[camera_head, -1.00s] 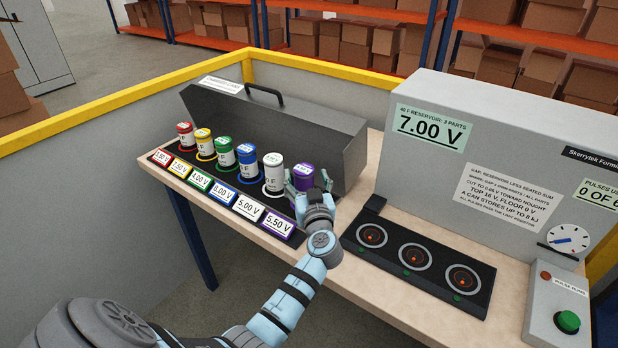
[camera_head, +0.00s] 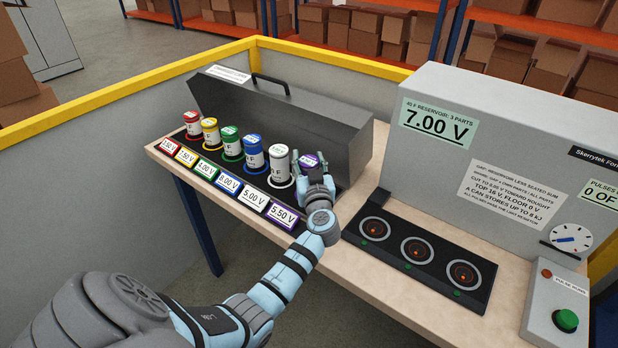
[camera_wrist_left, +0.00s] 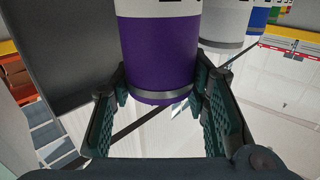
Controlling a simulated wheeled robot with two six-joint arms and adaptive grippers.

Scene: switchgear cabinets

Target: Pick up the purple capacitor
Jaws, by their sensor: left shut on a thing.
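The purple capacitor (camera_head: 309,159) is at the right end of the row in the dark rack, behind the 5.50 V label (camera_head: 284,215). My left gripper (camera_head: 311,170) is around its upper part and shut on it. The gripper and wrist hide most of its body and its base, so I cannot tell whether it touches the rack. In the left wrist view the purple end of the capacitor (camera_wrist_left: 158,55) sits upright in the picture between the two finger pads (camera_wrist_left: 160,105). My right gripper is not in view.
The white capacitor (camera_head: 279,166) stands close to the left of the purple one. A grey case wall (camera_head: 290,120) rises behind the row. A black panel with three round sockets (camera_head: 465,293) lies to the right, before the grey machine (camera_head: 490,150).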

